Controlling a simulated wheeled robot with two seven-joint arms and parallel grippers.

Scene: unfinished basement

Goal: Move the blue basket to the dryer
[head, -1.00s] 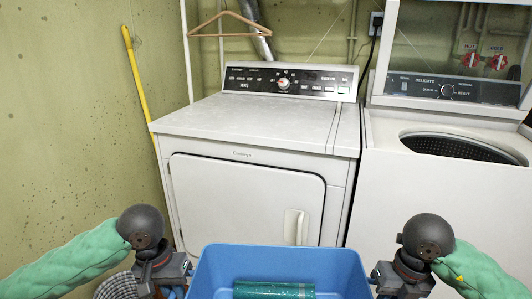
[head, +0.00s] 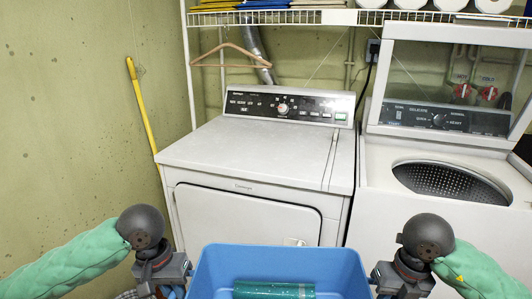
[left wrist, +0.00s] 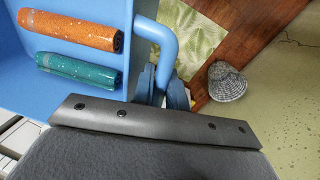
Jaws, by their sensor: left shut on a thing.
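The blue basket (head: 280,256) is held low in front of me, in front of the white dryer (head: 258,150). It holds a speckled green cylinder (head: 272,290); the left wrist view also shows an orange cylinder (left wrist: 70,35) in it. My left gripper (head: 168,290) is at the basket's left side. In the left wrist view, its fingers (left wrist: 162,88) are shut on the basket's blue handle (left wrist: 168,45). My right gripper (head: 388,290) is at the basket's right side; its fingertips are mostly hidden. The dryer's top is bare and its door is closed.
An open-lidded washer (head: 440,182) stands right of the dryer. A wire shelf (head: 300,17) with bottles and folded cloths hangs above. A hanger (head: 235,55) dangles over the dryer's back. A yellow pole (head: 141,105) leans on the left wall. A grey woven object (left wrist: 227,82) lies on the floor.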

